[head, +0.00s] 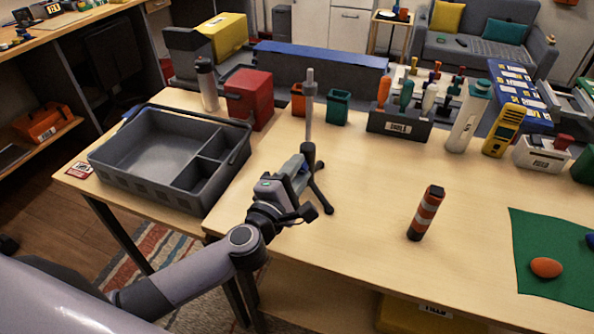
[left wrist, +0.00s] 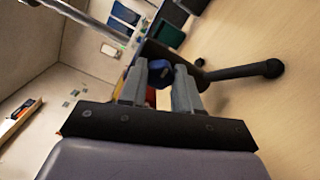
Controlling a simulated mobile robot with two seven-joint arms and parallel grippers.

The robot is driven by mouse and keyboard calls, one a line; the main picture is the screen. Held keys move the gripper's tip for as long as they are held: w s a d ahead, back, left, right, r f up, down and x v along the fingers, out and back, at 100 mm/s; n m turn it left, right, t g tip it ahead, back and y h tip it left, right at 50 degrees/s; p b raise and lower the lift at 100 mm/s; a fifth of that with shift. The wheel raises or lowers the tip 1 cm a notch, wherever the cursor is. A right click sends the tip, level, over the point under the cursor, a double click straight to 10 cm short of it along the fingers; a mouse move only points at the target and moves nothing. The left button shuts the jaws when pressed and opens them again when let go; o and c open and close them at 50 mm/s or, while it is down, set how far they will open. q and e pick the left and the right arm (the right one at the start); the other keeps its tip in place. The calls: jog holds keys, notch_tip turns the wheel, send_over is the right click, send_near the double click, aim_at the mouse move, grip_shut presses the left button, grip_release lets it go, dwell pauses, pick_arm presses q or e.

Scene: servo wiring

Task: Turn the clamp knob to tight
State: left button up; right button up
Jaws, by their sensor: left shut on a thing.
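A small stand with a grey pole (head: 310,95) and black tripod legs (head: 322,195) is upright near the left edge of the table; one leg also shows in the left wrist view (left wrist: 245,71). The clamp knob (left wrist: 159,69) is a small blue piece on the stand's dark part in the left wrist view. My left gripper (head: 303,168) is at the lower pole, and in the left wrist view its fingers are shut on the knob from both sides. The gripper hides the knob in the head view. My right gripper is not in view.
A grey divided tray (head: 145,185) and a red box (head: 250,97) stand left of the stand. A tool holder (head: 398,127) is behind. A green mat (head: 532,235) lies farther right.

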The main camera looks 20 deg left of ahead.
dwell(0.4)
pick_arm(q)
jog(key=o, duration=1.1)
jog(key=s, duration=0.4)
jog(key=s+a, duration=0.1)
jog(key=s, duration=0.1)
jog(key=shift+s, duration=0.55)
